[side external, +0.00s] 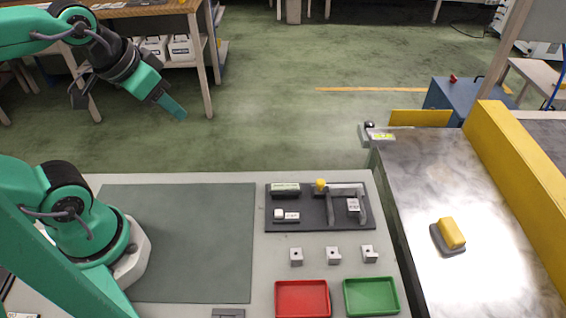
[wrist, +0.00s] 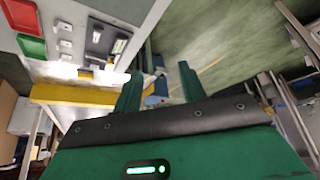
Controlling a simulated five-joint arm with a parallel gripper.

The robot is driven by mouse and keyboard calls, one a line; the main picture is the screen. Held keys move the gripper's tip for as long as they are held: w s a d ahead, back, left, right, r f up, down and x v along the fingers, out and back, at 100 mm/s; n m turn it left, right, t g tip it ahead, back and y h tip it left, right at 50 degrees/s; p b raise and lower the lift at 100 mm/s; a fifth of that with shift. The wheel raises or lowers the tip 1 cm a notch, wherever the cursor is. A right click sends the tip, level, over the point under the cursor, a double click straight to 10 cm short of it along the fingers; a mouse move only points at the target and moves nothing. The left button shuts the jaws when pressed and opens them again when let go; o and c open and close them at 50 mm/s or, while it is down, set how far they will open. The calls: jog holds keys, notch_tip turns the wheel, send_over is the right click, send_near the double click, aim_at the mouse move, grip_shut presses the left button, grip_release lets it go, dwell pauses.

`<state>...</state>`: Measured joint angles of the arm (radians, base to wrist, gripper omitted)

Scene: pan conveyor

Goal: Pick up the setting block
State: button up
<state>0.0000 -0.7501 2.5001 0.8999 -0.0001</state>
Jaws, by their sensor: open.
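My gripper (side external: 172,107) is raised at the upper left in the side view, well away from the worktable. In the wrist view its two green fingers stand apart with nothing between them (wrist: 161,74). A small whitish block (side external: 279,213) sits on the dark tool tray (side external: 310,221) beside a small label; it looks like the setting block, but I cannot be sure. In the wrist view the tray (wrist: 104,22) is at the upper left.
Three small grey blocks with holes (side external: 333,255) stand in front of the tray. A red bin (side external: 302,298) and a green bin (side external: 371,296) lie nearer. A conveyor (side external: 420,190) at right carries a yellow-topped pan-like piece (side external: 451,234). The green-grey mat (side external: 190,240) is clear.

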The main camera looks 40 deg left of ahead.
dwell(0.6)
jog(key=m+g, duration=0.6)
jog(key=m, duration=0.3)
send_over(352, 206)
notch_tip(352, 206, down, 16)
jog(key=shift+r, duration=0.25)
jog(key=shift+d+f, duration=0.1)
jog(key=shift+f, duration=1.35)
